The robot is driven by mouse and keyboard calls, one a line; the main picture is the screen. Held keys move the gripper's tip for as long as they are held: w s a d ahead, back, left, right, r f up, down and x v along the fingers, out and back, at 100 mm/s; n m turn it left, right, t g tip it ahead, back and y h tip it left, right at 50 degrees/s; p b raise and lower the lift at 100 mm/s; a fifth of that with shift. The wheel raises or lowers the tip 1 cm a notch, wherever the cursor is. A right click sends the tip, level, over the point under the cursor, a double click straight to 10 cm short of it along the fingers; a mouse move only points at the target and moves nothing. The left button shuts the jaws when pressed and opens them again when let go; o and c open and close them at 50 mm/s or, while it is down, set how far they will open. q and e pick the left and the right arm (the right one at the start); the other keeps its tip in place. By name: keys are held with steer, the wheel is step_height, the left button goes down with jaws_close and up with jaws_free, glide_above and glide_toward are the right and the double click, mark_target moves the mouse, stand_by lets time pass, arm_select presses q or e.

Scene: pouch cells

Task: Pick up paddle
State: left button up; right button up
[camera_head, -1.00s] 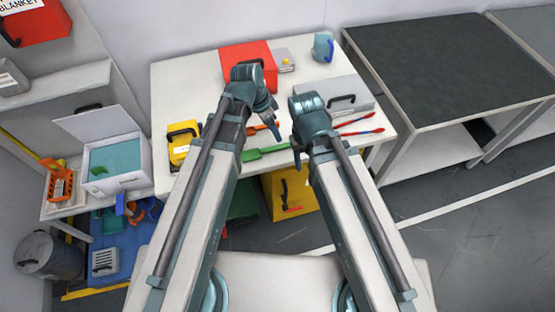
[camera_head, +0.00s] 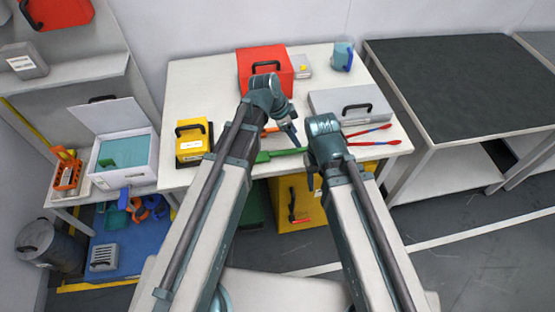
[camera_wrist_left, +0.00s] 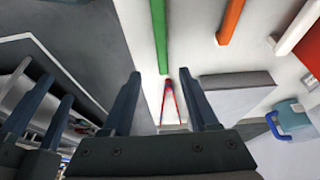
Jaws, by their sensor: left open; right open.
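A green paddle (camera_head: 275,154) lies on the white table near its front edge, with its wide end to the left. My left gripper (camera_head: 292,139) is open and empty above the table, close to the paddle's right end. In the left wrist view the green paddle (camera_wrist_left: 158,35) ends between the tips of the open left gripper (camera_wrist_left: 160,74); I cannot tell the height gap. My right gripper (camera_head: 311,182) is open at the table's front edge, partly hidden by my arm. It also shows in the left wrist view (camera_wrist_left: 38,100).
An orange tool (camera_head: 270,131), red-handled tongs (camera_head: 368,132), a grey case (camera_head: 350,103), a red box (camera_head: 265,72), a yellow box (camera_head: 190,148) and a blue mug (camera_head: 343,55) stand or lie around. A dark-topped table (camera_head: 450,85) stands at the right.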

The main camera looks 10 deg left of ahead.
mark_target(302, 148)
arm_select(q)
steer(key=shift+b+x, duration=0.8)
steer(key=shift+x, duration=0.65)
arm_select(e)
steer(key=shift+f, duration=1.35)
arm_select(q)
steer(key=b+x, duration=0.4)
steer(key=x, duration=0.1)
steer(key=shift+w+a+b, duration=0.1)
steer(key=shift+w+b, duration=0.15)
steer(key=shift+b, duration=0.15)
arm_select(e)
step_height(302, 148, down, 5)
steer(key=shift+r, duration=0.1)
arm_select(q)
steer(key=shift+f, duration=0.25)
arm_select(e)
steer(key=shift+f, duration=0.2)
arm_select(q)
jaws_close()
arm_select(e)
steer(key=shift+r, duration=0.1)
